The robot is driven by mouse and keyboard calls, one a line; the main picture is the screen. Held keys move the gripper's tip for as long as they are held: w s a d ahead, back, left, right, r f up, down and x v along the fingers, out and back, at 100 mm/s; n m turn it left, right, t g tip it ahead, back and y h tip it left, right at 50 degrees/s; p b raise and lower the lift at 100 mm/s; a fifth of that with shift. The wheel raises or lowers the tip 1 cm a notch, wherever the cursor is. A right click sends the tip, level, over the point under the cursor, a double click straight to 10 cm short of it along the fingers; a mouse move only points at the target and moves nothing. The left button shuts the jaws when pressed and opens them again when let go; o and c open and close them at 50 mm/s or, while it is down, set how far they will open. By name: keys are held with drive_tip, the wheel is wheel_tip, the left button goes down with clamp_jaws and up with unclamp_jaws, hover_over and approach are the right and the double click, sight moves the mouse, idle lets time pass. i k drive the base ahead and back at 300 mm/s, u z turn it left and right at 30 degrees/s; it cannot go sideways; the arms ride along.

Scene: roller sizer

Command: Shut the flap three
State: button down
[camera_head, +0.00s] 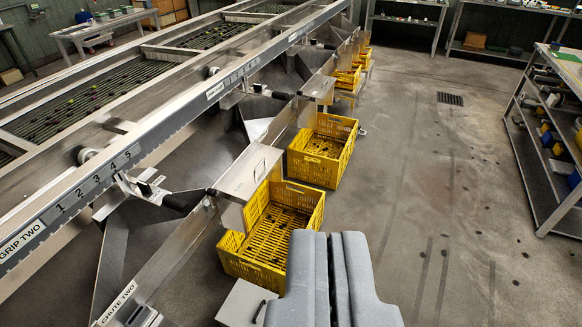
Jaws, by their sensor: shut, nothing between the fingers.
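My gripper (335,238) is at the bottom, right of centre. Its two grey fingers are together, with nothing between them. No readable label for flap three is in view. A metal flap plate (250,172) with a small handle stands at a chute mouth over the near yellow crate (258,262), ahead and left of my gripper. A similar plate (320,89) is at a farther chute, by the second yellow crate (322,152). Which plate is flap three, I cannot tell. My gripper appears apart from both plates.
A metal shelf rack (545,165) stands at right. The floor (430,190) between is clear.

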sight(242, 179)
drive_tip(key=z, duration=0.2)
drive_tip(key=i, duration=1.8)
drive_tip(key=u, duration=0.7)
